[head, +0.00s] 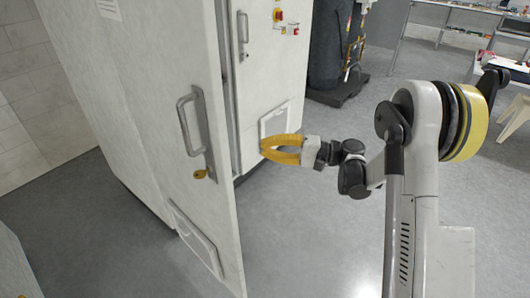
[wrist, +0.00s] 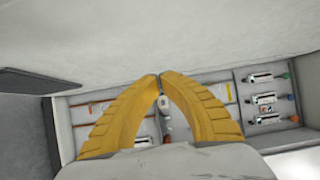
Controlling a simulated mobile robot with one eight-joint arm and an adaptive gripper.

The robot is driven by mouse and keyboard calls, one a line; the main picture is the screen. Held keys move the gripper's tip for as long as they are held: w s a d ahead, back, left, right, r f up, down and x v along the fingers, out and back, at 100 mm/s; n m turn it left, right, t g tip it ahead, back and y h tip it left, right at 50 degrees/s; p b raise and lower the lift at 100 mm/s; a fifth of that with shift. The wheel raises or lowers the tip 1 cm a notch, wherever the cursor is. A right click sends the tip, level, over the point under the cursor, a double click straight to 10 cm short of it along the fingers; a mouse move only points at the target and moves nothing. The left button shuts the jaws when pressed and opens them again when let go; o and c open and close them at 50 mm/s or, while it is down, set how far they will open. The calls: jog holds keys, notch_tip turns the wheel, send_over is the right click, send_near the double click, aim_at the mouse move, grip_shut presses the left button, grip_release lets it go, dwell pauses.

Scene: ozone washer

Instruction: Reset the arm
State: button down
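My gripper (head: 263,147) has yellow fingers and is in front of the white cabinet, to the right of the open door (head: 165,120). Its fingertips meet at the left, leaving a gap between the curved fingers. In the wrist view the tips of my gripper (wrist: 160,77) also come together, with nothing seen held between them. My arm reaches in from the right, bent at the elbow.
The cabinet (head: 272,80) carries another handle and red buttons. The wrist view shows a compartment (wrist: 60,130) with fittings. Grey floor is clear below my gripper.

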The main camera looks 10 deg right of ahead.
jog(key=s+d+p, duration=0.3)
jog(key=s+d, duration=0.2)
jog(key=d, duration=0.3)
jog(key=s+a+r+h, duration=0.5)
jog(key=s+h, duration=0.3)
jog(key=h, duration=0.1)
jog(key=s+d+n+t+h, duration=0.1)
jog(key=s+d+h, duration=0.3)
jog(key=s, duration=0.3)
jog(key=s+d+n+t+h, duration=0.1)
jog(key=s+d+h, duration=0.3)
jog(key=s, duration=0.4)
jog(key=shift+s+d+r+n+t, duration=0.15)
jog(key=shift+d+r+n+t, duration=0.2)
jog(key=shift+n, duration=0.15)
